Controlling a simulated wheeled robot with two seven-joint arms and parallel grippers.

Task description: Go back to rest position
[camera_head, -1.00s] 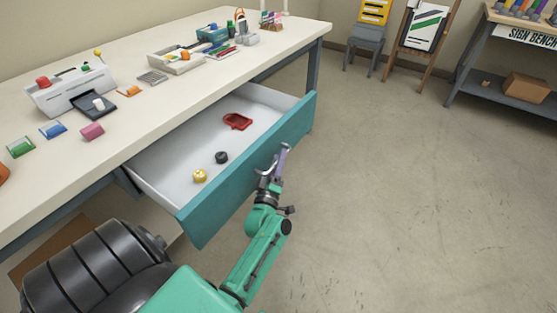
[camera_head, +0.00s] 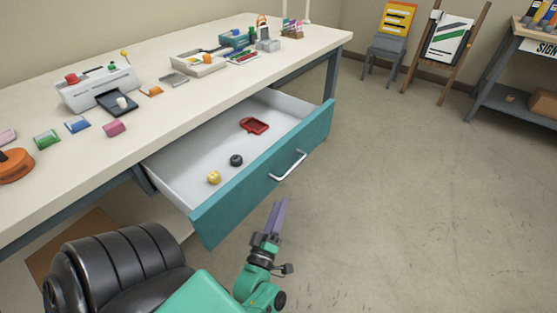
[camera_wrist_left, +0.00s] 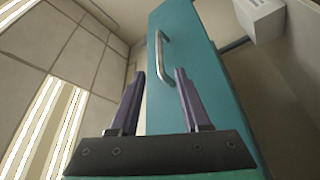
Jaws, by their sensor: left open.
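My left gripper (camera_head: 277,216) is in front of the open drawer, apart from its handle. Its two purple fingers stand apart with nothing between them, and they also show in the left wrist view (camera_wrist_left: 160,95). The teal drawer front (camera_head: 235,205) hangs out from under the worktable, with a silver handle (camera_head: 288,166) on it. The handle also shows in the left wrist view (camera_wrist_left: 161,57), beyond the fingers. My right gripper is not in view.
The open drawer holds a red tray-like item (camera_head: 254,126), a dark round piece (camera_head: 236,160) and a yellow one (camera_head: 214,178). The worktable (camera_head: 180,105) carries a white laminator (camera_head: 97,88) and small colored rolls. The floor (camera_head: 400,200) to the right is clear.

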